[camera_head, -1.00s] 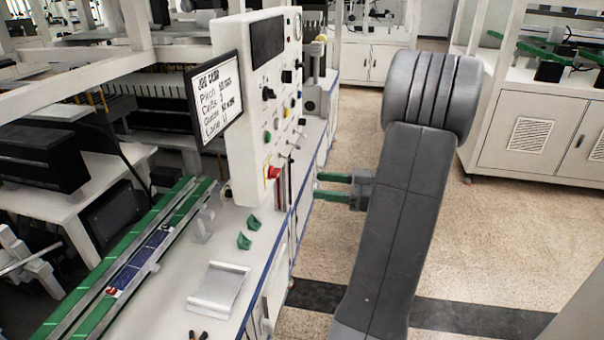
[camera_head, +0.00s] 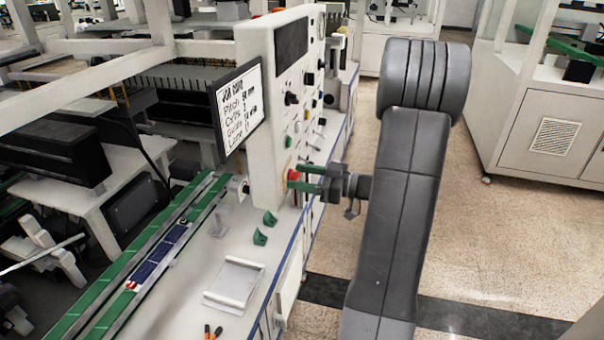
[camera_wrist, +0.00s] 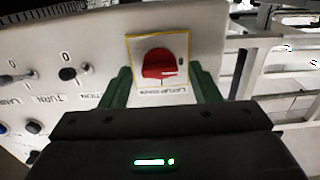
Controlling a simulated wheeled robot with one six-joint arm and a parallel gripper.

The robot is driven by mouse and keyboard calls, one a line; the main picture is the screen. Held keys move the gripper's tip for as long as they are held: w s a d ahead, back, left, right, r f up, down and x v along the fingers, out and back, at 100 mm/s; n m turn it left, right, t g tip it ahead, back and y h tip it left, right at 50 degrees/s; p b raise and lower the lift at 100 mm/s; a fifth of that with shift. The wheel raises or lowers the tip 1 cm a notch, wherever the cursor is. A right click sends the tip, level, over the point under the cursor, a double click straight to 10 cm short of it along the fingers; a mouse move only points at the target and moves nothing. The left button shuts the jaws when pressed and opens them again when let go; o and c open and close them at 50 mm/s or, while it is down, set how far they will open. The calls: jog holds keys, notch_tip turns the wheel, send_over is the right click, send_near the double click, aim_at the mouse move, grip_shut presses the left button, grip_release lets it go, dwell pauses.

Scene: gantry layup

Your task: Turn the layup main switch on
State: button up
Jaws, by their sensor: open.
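The layup main switch is a red rotary knob (camera_wrist: 160,64) on a yellow-bordered plate, with a partly readable label below it in the wrist view. In the head view the red knob (camera_head: 293,175) shows low on the white control panel (camera_head: 262,150), partly behind the fingers. My gripper (camera_head: 306,179) has green fingers and is open. In the wrist view its two fingers (camera_wrist: 163,88) stand on either side of the knob, with visible space between each finger and the knob. I cannot tell whether the fingertips touch the panel.
Other black knobs (camera_wrist: 68,73) and levers are to the left of the switch in the wrist view. A job card display (camera_head: 239,108) is on the panel's left. Green clips (camera_head: 260,237) and a white tray (camera_head: 234,283) are on the bench below. Open floor lies to the right.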

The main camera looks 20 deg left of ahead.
jog(key=shift+a, duration=0.15)
jog(key=shift+c, duration=0.5)
jog(key=c, duration=0.9)
